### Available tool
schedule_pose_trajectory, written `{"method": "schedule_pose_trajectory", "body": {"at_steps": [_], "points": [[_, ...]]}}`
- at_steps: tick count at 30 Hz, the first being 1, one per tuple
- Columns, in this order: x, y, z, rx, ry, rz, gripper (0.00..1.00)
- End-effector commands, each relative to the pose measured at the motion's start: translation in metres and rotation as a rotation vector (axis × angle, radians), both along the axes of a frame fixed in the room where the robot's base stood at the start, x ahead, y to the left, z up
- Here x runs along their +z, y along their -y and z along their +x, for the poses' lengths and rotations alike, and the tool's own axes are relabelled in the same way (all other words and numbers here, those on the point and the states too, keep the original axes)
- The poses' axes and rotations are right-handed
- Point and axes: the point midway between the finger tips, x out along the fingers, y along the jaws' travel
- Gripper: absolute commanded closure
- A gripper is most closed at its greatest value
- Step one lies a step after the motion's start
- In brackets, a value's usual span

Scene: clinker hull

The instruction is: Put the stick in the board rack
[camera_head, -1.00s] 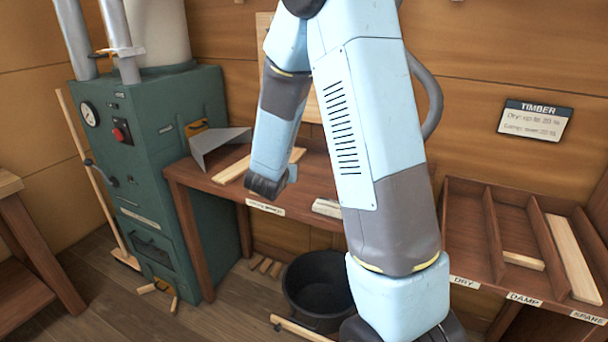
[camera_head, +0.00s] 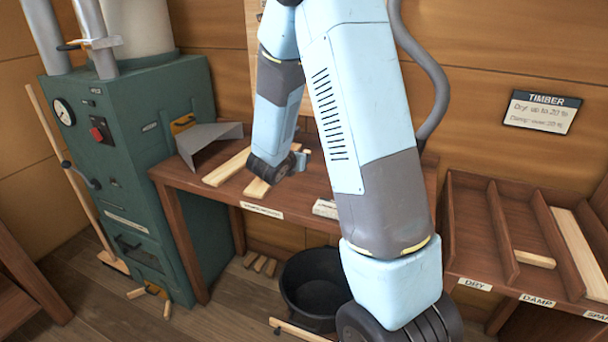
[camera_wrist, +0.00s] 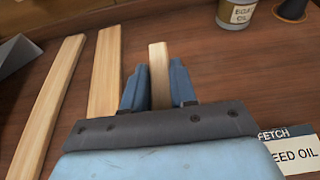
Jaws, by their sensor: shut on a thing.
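In the wrist view the stick (camera_wrist: 159,62), a short pale strip of wood, stands out between the two blue fingers of my gripper (camera_wrist: 158,84). The fingers are shut on it. In the head view my gripper (camera_head: 291,164) is over the brown workbench (camera_head: 315,182), and the arm hides most of the stick. The board rack (camera_head: 493,232) is at the right, well apart from the gripper. Its compartments are labelled DRY, DAMP and a partly cut-off SPARE. DRY looks empty, DAMP holds a short wood piece (camera_head: 535,259), and SPARE holds a long board (camera_head: 579,248).
Two pale boards (camera_head: 226,167) (camera_head: 258,186) and a grey metal scoop-like piece (camera_head: 208,144) lie on the bench. A green machine (camera_head: 125,150) stands left. A black bucket (camera_head: 314,284) is on the floor. An oil tin (camera_wrist: 237,12) shows in the wrist view.

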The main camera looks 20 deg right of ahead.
Motion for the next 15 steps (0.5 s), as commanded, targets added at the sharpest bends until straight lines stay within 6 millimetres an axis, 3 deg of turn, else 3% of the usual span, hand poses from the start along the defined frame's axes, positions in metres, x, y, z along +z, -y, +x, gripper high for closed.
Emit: {"method": "schedule_pose_trajectory", "body": {"at_steps": [9, 15], "points": [[-0.041, 0.016, 0.029, 0.001, -0.001, -0.001, 1.0], [-0.052, 0.021, 0.037, 0.001, 0.0, -0.001, 1.0]]}}
